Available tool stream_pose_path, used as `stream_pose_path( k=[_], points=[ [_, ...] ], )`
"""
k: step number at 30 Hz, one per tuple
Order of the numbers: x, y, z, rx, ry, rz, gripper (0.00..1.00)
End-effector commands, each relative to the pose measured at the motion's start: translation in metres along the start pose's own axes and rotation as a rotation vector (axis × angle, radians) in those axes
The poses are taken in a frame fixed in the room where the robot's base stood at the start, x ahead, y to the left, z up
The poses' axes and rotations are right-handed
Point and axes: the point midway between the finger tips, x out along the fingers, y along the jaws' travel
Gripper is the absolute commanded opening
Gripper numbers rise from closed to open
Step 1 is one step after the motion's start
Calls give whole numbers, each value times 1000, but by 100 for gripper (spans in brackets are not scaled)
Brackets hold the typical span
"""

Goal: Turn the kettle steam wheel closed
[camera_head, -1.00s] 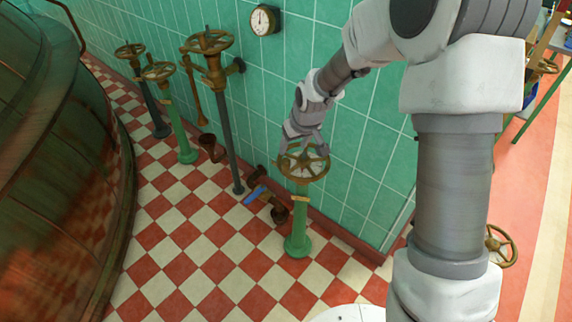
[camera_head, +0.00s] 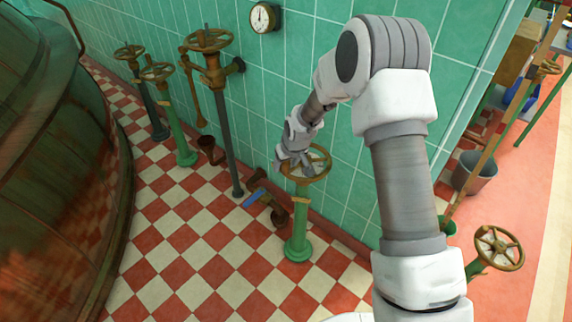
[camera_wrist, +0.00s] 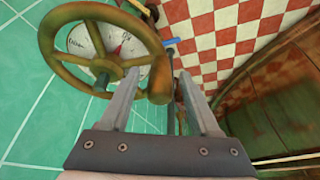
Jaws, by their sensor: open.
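The steam wheel (camera_head: 322,155) is a worn brass handwheel with spokes, lying flat on a green pedestal (camera_head: 300,225) near the tiled wall. In the wrist view the wheel (camera_wrist: 48,50) fills the upper left, and a pale dial (camera_wrist: 84,40) with a red pointer shows beneath its spokes. My gripper (camera_head: 287,163) is at the wheel's left side in the head view. In the wrist view my gripper (camera_wrist: 158,73) is open, with a thick part of the rim between its fingertips. I cannot tell whether either finger touches it.
Other handwheels stand left along the wall, including a tall one (camera_head: 207,40). A blue-handled valve (camera_head: 257,195) sits low by the pedestal. A large copper kettle (camera_head: 60,170) is at far left. Another handwheel (camera_head: 499,248) and a grey bucket (camera_head: 475,172) are at right. Checkered floor in front is clear.

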Motion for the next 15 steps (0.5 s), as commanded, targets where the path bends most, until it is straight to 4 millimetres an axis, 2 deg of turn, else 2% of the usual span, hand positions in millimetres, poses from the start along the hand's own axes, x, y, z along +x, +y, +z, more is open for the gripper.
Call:
stream_pose_path(
  k=[4, 12, 14, 15],
  points=[
    [0, 0, 0, 0, 0, 0, 61],
    [0, 0, 0, 0, 0, 0, 13],
    [0, 0, 0, 0, 0, 0, 2],
    [0, 0, 0, 0, 0, 0, 0]
  ],
)
